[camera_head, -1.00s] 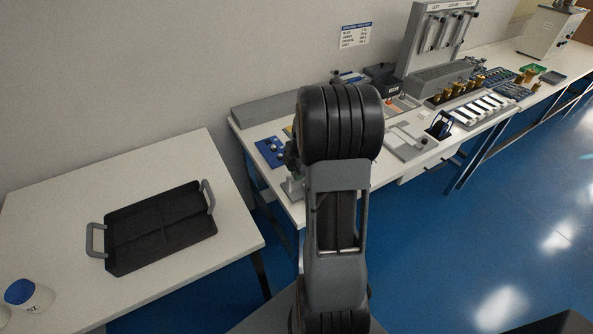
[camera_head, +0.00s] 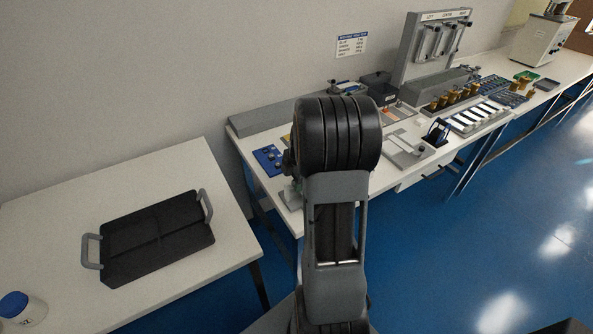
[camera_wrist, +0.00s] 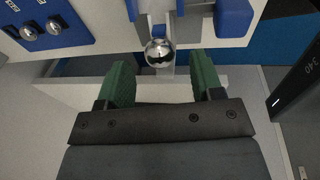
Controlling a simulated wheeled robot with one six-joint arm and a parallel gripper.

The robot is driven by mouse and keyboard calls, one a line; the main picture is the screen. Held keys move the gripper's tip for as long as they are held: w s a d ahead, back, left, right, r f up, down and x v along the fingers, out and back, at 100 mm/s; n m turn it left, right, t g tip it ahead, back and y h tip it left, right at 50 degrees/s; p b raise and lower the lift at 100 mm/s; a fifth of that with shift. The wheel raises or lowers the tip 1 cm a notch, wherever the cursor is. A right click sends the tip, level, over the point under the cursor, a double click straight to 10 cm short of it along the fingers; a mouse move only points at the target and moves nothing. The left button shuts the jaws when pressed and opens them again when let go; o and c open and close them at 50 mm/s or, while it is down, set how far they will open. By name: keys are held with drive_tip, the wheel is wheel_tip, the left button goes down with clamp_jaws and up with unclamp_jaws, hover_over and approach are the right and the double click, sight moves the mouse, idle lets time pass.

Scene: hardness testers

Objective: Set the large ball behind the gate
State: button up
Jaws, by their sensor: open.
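In the wrist view a shiny steel ball (camera_wrist: 158,52) sits at the end of a grey bracket, ahead of my gripper. My gripper (camera_wrist: 160,72) has green fingers, spread open, one on either side of the ball's line; no contact is visible. Two more steel balls (camera_wrist: 28,32) (camera_wrist: 55,22) sit on a blue plate (camera_wrist: 45,42) to the left. The blue plate also shows in the head view (camera_head: 268,160), where my arm hides the gripper's fingers. I cannot make out the gate with certainty.
Blue blocks (camera_wrist: 232,18) stand right of the ball. On the long bench are a grey upright stand (camera_head: 412,60), brass pieces (camera_head: 455,97) and a grey plate fixture (camera_head: 408,152). A black tray (camera_head: 130,263) lies on the left table beside a blue-lidded jar (camera_head: 14,305).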

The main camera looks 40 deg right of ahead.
wheel_tip(320, 180, up, 13)
drive_tip(key=s+d, duration=0.1)
drive_tip(key=s, duration=0.1)
drive_tip(key=shift+r, duration=0.2)
drive_tip(key=s+a+m, duration=0.3)
drive_tip(key=a+m, duration=0.2)
drive_tip(key=a, duration=0.2)
drive_tip(key=s+a+f+m+t, duration=0.1)
drive_tip(key=s+a+m, duration=0.2)
drive_tip(key=a+m, duration=0.3)
drive_tip(key=s+a+m+h, duration=0.1)
drive_tip(key=s+a+m, duration=0.3)
drive_tip(key=a, duration=0.5)
drive_tip(key=shift+f+m+t, duration=0.3)
drive_tip(key=shift+m+t, duration=0.1)
drive_tip(key=shift+m, duration=0.3)
